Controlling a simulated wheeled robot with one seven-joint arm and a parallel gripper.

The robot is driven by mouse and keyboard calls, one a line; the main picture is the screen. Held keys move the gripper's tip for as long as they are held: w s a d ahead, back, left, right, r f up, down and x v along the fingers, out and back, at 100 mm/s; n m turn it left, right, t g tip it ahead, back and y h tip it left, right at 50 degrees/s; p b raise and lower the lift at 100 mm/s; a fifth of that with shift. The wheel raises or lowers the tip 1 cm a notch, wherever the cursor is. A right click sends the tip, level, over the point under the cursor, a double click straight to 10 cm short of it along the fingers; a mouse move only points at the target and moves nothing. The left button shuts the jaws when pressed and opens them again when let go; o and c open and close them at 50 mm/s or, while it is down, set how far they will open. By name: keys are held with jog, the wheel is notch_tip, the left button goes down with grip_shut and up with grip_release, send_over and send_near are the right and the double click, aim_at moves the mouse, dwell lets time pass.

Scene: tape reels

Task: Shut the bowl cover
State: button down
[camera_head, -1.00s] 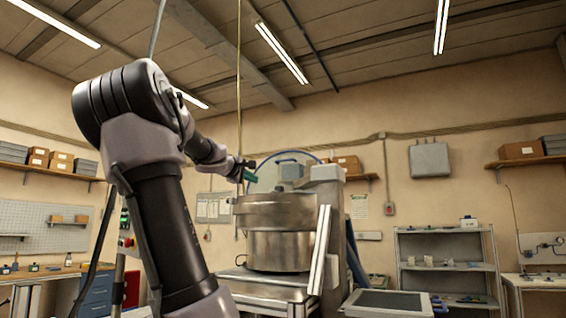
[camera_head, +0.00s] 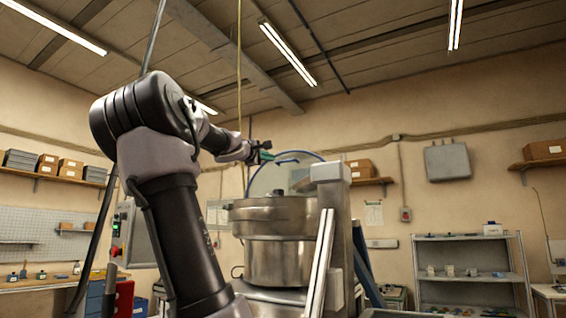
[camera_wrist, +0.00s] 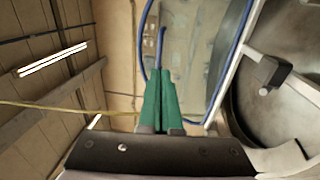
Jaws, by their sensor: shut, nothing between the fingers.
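The bowl cover (camera_head: 268,180) is a clear round pane with a blue rim, standing raised behind the metal bowl (camera_head: 272,217). In the wrist view the cover's clear pane (camera_wrist: 198,45) and blue rim fill the upper middle, and the bowl's inside (camera_wrist: 275,115) shows at the right. My gripper (camera_head: 266,157) has green fingers and is shut and empty near the upper part of the cover. In the wrist view its fingertips (camera_wrist: 160,72) lie together in front of the pane and rim; I cannot tell whether they touch.
A grey machine column (camera_head: 332,200) stands right of the bowl. A thin yellow cable (camera_head: 239,70) hangs from the ceiling near my arm.

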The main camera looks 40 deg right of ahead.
send_near(286, 161)
jog(key=d, duration=0.3)
jog(key=shift+w+d+r, duration=0.2)
jog(key=shift+w+d, duration=0.3)
jog(key=shift+d, duration=0.4)
jog(key=shift+w+d+r, duration=0.2)
jog(key=shift+w+d, duration=0.35)
jog(key=shift+d, duration=0.3)
jog(key=shift+d+r, duration=0.1)
jog(key=shift+d, duration=0.05)
